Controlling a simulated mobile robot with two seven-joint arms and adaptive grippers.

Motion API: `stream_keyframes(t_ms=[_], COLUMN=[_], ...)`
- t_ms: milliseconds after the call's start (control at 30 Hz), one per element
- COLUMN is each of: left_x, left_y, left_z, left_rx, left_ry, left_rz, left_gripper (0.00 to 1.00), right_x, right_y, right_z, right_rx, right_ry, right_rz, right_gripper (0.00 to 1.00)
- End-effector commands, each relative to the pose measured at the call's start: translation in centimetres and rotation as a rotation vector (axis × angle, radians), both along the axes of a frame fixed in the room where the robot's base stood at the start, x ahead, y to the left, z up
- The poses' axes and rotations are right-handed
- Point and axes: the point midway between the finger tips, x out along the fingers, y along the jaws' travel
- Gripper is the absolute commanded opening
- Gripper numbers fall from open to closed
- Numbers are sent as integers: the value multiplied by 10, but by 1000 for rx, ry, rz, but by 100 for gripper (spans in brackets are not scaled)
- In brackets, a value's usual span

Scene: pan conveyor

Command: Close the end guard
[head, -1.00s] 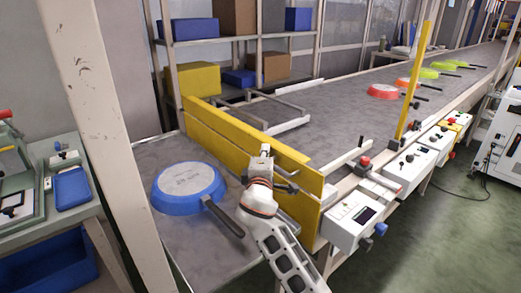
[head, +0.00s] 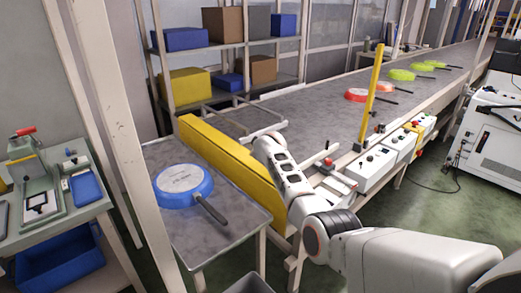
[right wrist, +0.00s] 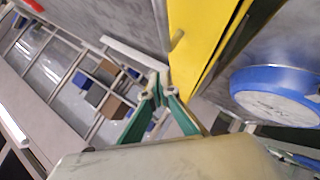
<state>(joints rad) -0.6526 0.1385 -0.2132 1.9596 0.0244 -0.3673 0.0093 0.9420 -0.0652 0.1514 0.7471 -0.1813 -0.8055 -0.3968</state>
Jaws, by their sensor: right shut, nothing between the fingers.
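The end guard, a long yellow panel (head: 228,160), stands across the near end of the conveyor, beside a side table. My right gripper is hidden there. In the right wrist view my right gripper (right wrist: 160,92) is shut and empty, its green fingers close to the yellow guard (right wrist: 196,40). Contact cannot be told. Whether the guard's right end meets the conveyor frame is hidden. My left gripper is not in view.
A blue pan (head: 183,184) lies on the side table (head: 225,240) left of the guard, also in the right wrist view (right wrist: 280,95). Red and green pans (head: 357,95) lie farther up the conveyor (head: 310,115). A yellow post (head: 371,97) and control boxes (head: 385,151) line its right side.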

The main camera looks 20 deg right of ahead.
Motion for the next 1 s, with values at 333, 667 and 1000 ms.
stream_keyframes(t_ms=[333, 667, 1000], left_x=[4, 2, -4], left_y=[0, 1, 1], left_z=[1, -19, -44], left_rx=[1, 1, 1], left_ry=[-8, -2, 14], left_rz=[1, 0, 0], left_gripper=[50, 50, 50], right_x=[9, 12, 16], right_y=[-19, -29, -37], right_z=[-16, -33, -49], right_rx=[247, 307, 306], right_ry=[91, 115, 115], right_rz=[0, 0, 1], right_gripper=[0, 0, 0])
